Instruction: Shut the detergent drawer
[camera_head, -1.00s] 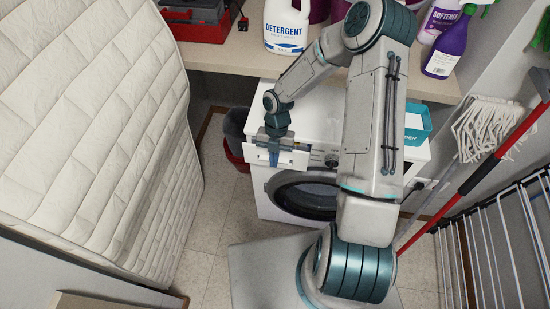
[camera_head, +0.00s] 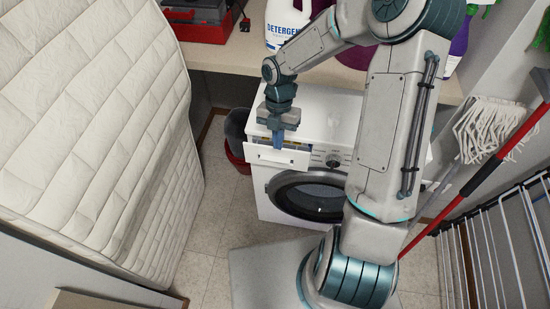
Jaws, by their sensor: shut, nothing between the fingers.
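The detergent drawer (camera_head: 272,157) is at the upper left front of the white washing machine (camera_head: 322,118). It stands pulled out, with its white front panel forward of the machine's face and some blue and yellowish parts showing behind the panel. My gripper (camera_head: 277,142) points down over the drawer, just behind the top of the front panel. It is shut and holds nothing. I cannot tell whether its fingertips touch the drawer. My arm hides the right side of the machine.
A shelf (camera_head: 225,56) above holds a detergent bottle (camera_head: 287,22) and a red toolbox (camera_head: 200,22). Buckets (camera_head: 237,150) stand left of the machine. A mattress (camera_head: 95,130) leans at left. A mop (camera_head: 485,130) and a drying rack (camera_head: 500,235) stand at right. Floor (camera_head: 215,215) is clear in front.

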